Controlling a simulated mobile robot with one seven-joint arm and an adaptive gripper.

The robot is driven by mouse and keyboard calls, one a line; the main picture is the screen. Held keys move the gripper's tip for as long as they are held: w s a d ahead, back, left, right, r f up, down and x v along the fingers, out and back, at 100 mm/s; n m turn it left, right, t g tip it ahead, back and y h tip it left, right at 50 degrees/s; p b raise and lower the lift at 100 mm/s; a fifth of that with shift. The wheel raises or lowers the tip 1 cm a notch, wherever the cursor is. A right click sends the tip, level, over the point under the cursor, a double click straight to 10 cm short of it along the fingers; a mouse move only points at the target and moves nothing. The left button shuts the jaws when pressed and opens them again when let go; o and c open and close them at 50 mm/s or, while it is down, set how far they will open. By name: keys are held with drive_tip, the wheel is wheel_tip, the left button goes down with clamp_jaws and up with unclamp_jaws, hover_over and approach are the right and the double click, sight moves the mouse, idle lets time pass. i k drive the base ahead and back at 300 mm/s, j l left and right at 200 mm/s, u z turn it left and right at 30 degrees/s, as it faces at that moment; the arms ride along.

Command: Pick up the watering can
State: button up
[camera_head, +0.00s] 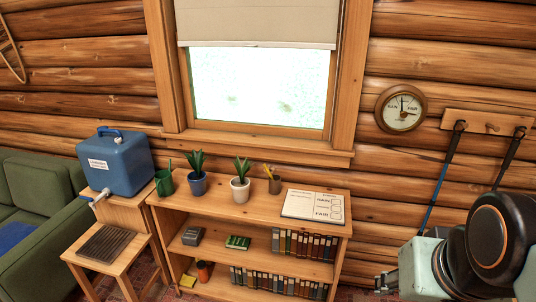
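A small dark green can (164,183) stands upright at the left end of the shelf top; it looks like the watering can, though its handle and spout are too small to make out clearly. It is just left of a blue pot with a plant. My arm shows at the lower right in pale green and black. A small dark fingered part that looks like my gripper (384,281) sticks out at its left side, low and well to the right of the can. I cannot tell whether it is open or shut.
The wooden shelf (245,209) also bears a blue potted plant (197,181), a white potted plant (241,187), a pencil cup (274,185) and a board (313,206). A blue water container (116,165) with a tap stands left.

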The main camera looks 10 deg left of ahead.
sight(165, 185)
drive_tip(key=u, duration=1.45)
drive_tip(key=i+z, duration=0.1)
drive_tip(key=z, duration=0.65)
drive_tip(key=i+j+z, duration=0.15)
drive_tip(key=j+z, duration=0.2)
drive_tip(key=i+j+z, duration=0.15)
drive_tip(key=j+z, duration=0.2)
drive_tip(key=i+j+z, duration=0.15)
drive_tip(key=j, duration=0.3)
drive_tip(key=i+j+z, duration=0.15)
drive_tip(key=j, duration=0.35)
drive_tip(key=j+z, duration=0.15)
drive_tip(key=j, duration=0.3)
